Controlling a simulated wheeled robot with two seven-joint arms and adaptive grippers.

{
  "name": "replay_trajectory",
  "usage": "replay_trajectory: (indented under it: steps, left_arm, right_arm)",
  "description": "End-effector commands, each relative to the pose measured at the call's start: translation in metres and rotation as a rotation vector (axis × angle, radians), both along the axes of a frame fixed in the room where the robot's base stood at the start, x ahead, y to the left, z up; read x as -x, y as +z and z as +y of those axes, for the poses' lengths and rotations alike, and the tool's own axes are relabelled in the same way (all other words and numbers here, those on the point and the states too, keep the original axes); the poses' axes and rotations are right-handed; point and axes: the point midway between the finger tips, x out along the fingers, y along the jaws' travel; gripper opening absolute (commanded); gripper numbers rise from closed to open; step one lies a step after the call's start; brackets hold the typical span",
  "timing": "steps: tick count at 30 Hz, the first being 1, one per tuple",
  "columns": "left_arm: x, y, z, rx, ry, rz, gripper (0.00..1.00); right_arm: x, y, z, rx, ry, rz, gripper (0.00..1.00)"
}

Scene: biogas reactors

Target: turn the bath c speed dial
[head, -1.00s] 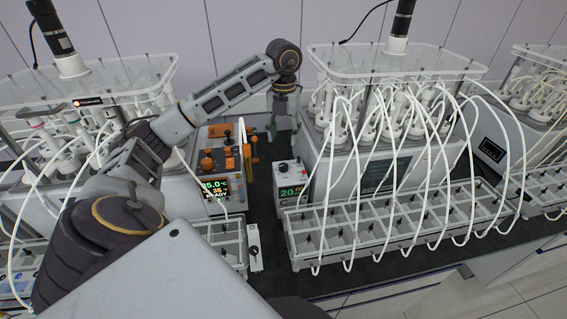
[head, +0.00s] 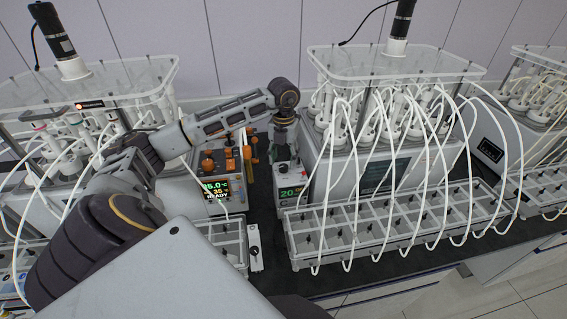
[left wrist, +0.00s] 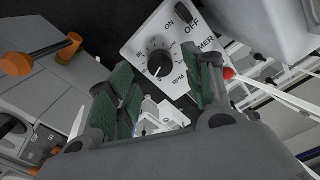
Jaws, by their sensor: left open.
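The speed dial (left wrist: 157,60) is a black knob with a white pointer, marked RPM, on a white panel with an ON/OFF switch (left wrist: 186,24) in the left wrist view. My left gripper (head: 284,143) points down just above the box. In the left wrist view my left gripper (left wrist: 164,78) is open, with one green-padded finger on each side of the dial's line. Contact with the dial cannot be told. My right gripper is not in view.
A grey unit with orange knobs and valves (head: 228,158) stands close left of the box. A reactor bath (head: 372,168) with many white tubes stands close right, with a clear compartment rack (head: 375,250) in front. The dark bench gap between them is narrow.

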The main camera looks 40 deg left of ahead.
Motion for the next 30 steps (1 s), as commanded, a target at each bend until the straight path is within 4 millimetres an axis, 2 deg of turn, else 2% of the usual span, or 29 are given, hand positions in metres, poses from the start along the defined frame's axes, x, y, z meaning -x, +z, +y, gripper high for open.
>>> replay_trajectory:
  steps: [9,22,30]
  left_arm:
    - [0.0,-0.026,0.0,0.0,0.001,0.001,0.51]
    - [0.0,-0.032,0.0,0.0,0.0,0.0,0.51]
    - [0.0,-0.031,0.0,0.0,0.0,0.0,0.16]
  right_arm:
    - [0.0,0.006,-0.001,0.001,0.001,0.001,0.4]
    - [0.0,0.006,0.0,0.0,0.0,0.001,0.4]
    - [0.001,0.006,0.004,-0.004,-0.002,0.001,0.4]
